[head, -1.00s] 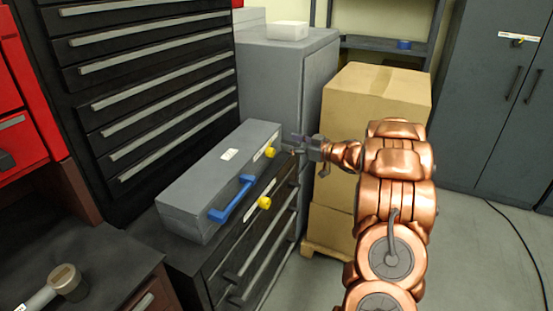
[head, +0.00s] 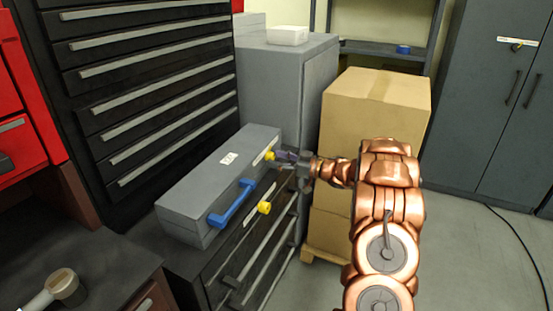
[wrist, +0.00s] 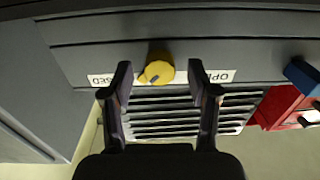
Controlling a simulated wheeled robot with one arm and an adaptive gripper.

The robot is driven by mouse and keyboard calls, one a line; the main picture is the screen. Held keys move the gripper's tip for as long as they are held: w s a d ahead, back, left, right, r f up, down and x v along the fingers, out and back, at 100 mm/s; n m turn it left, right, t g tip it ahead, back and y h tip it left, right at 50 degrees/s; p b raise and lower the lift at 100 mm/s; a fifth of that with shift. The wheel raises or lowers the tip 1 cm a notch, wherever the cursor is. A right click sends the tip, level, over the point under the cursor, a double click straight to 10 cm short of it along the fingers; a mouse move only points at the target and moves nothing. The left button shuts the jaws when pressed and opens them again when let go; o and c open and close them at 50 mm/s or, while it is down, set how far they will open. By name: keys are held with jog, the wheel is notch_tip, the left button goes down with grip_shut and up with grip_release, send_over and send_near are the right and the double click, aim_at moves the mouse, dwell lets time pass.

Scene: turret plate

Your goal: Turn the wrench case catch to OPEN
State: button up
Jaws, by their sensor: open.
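The grey wrench case (head: 213,178) lies on a dark drawer cabinet, with a blue handle (head: 232,203) on its front. A yellow catch (head: 270,156) sits on the case front near its right end. In the wrist view the yellow catch (wrist: 157,70) shows a dark mark, over a white label (wrist: 215,76) reading "OPE..." at right and "...SED" at left; the catch hides the label's middle. My gripper (wrist: 157,80) is open, one finger on each side of the catch, with gaps visible. In the head view my gripper (head: 283,158) is right at the catch.
A second yellow knob (head: 264,207) is on the cabinet below the case. Cardboard boxes (head: 372,110) stand close behind my arm. A grey cabinet (head: 287,85) rises behind the case. Open floor lies at the right.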

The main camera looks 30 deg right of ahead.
jog(key=shift+w+a, duration=0.1)
jog(key=shift+w, duration=0.15)
grip_shut()
dwell(0.4)
